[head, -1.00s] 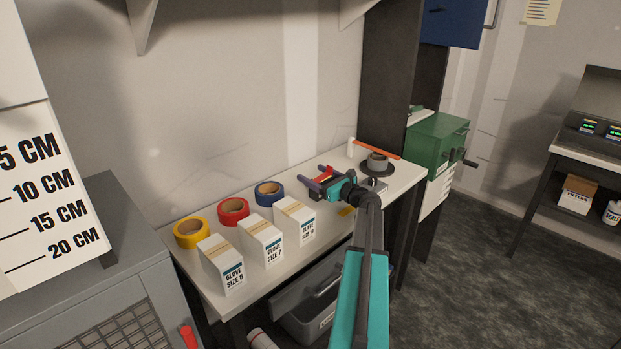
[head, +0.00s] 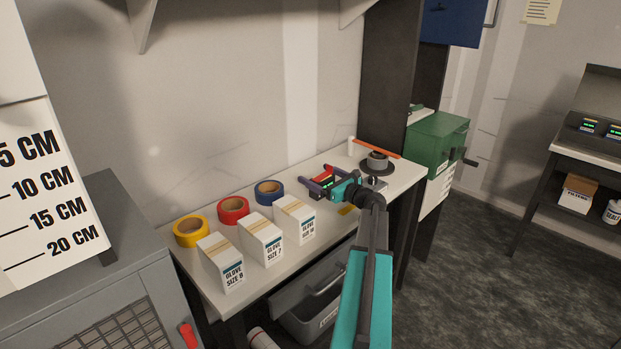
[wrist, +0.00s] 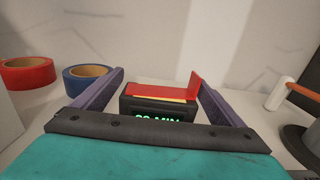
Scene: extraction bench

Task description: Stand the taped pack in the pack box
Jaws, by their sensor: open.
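The pack (wrist: 160,108) is a dark block with a lit green display, its digits partly hidden and ending in "MIN". A red piece with an upright end at the right and a yellow strip lie along its top. In the head view its red part (head: 323,175) shows on the bench behind my gripper (head: 314,180). My gripper is open, and in the wrist view its purple fingers (wrist: 160,80) are spread to the left and right of the pack. I cannot tell whether they touch it. No container in view is clearly marked as the pack box.
Glove boxes (head: 262,240) and yellow, red and blue tape rolls (head: 233,210) stand left on the bench (head: 195,270). A dark round stand (head: 377,163) and orange-red bar are at right. A grey bin (head: 310,315) sits below. A farther bench (head: 590,146) holds lit displays.

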